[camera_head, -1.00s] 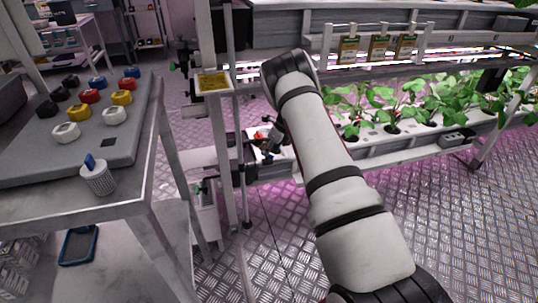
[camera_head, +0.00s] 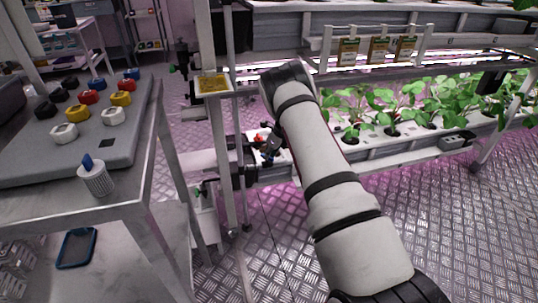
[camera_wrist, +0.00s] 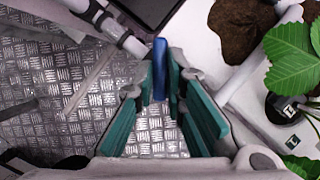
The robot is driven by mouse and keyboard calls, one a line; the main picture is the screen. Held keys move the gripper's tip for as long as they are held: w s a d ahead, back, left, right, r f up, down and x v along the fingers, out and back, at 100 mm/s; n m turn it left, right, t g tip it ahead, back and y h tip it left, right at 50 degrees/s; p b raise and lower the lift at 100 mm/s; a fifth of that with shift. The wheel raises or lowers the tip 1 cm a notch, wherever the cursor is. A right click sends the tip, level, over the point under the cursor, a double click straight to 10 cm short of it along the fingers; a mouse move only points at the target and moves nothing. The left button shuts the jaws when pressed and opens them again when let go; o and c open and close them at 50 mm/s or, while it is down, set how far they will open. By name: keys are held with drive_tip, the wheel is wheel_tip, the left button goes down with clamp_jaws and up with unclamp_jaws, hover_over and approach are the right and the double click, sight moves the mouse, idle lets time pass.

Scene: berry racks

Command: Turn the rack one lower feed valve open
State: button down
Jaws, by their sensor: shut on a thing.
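In the wrist view, the blue lever handle (camera_wrist: 160,60) of the feed valve stands between the tips of my gripper (camera_wrist: 160,80). The teal pads close on the lever from both sides near the tips, with a gap between them farther back. A pale pipe with a dark collar (camera_wrist: 104,21) runs from the upper left towards the lever. The valve body is mostly hidden. In the head view, my gripper (camera_head: 266,147) is small and dark at the lower left end of the rack; the lever cannot be made out there.
Leafy plants grow in a white trough (camera_head: 375,150) on the rack, right of my arm. A rack post (camera_head: 222,150) stands just left of my gripper. A bench (camera_head: 135,205) with coloured knobs is at the left. Bare metal floor (camera_head: 460,220) lies right.

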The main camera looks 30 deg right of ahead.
drive_tip(key=shift+n, duration=0.3)
drive_tip(key=n+b, duration=0.1)
drive_tip(key=n, duration=0.1)
drive_tip(key=n+g+y+b, duration=0.1)
drive_tip(key=n, duration=0.1)
drive_tip(key=shift+w+d+f+n+y, duration=0.1)
drive_tip(key=shift+w+d+n+y, duration=0.1)
drive_tip(key=shift+n+y, duration=0.15)
drive_tip(key=n+g+b, duration=0.1)
drive_tip(key=n, duration=0.1)
drive_tip(key=n+b, duration=0.1)
drive_tip(key=n, duration=0.1)
drive_tip(key=shift+w+g+y+b, duration=0.1)
drive_tip(key=shift+g+y+b, duration=0.15)
drive_tip(key=shift+g+b, duration=0.15)
drive_tip(key=shift+n, duration=0.45)
drive_tip(key=c, duration=1.6)
unclamp_jaws()
drive_tip(key=shift+c, duration=0.2)
